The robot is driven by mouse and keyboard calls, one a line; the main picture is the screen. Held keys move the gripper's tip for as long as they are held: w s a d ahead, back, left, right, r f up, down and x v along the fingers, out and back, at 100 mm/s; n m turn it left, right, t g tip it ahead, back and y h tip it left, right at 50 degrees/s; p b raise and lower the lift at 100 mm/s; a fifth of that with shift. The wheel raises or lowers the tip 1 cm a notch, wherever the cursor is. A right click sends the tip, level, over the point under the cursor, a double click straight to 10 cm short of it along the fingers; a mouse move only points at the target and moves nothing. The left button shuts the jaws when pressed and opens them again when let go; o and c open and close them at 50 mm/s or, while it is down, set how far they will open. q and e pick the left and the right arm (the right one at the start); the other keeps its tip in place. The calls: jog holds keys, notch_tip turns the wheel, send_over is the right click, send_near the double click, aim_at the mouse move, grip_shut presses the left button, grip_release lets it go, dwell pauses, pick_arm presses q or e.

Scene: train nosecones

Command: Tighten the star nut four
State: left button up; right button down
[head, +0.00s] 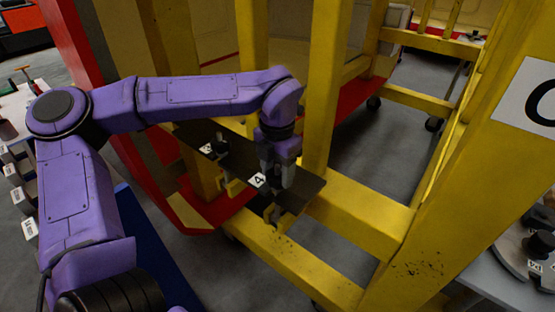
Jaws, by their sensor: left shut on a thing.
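My left gripper (278,172) points down over a dark plate (307,190) on the yellow frame. Its fingers are shut around star nut four, which is mostly hidden between them. A white label with a 4 (258,180) sits just left of the fingers. A metal clamp part (272,214) shows below the plate's front edge. My right gripper is not in view.
Another dark knob (219,146) with a white label (206,149) stands further left on the plate. Yellow posts (325,80) rise close behind my gripper. A large yellow beam (455,170) bounds the right. A grey table (500,275) holds dark parts at lower right.

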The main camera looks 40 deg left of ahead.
pick_arm(q)
jog(key=m+p, duration=0.3)
jog(key=p, duration=0.1)
jog(key=m+p, duration=0.7)
jog(key=shift+w+r+p, duration=0.1)
jog(key=shift+r+p, duration=0.25)
jog(key=shift+r, duration=0.05)
jog(key=shift+m+p, duration=0.4)
jog(key=shift+m, duration=0.1)
jog(key=shift+f+m+p, duration=0.25)
jog(key=shift+m+p, duration=0.2)
jog(key=shift+m, duration=1.75)
jog(key=o, duration=1.1)
jog(key=shift+c, duration=0.2)
jog(key=shift+f, duration=0.1)
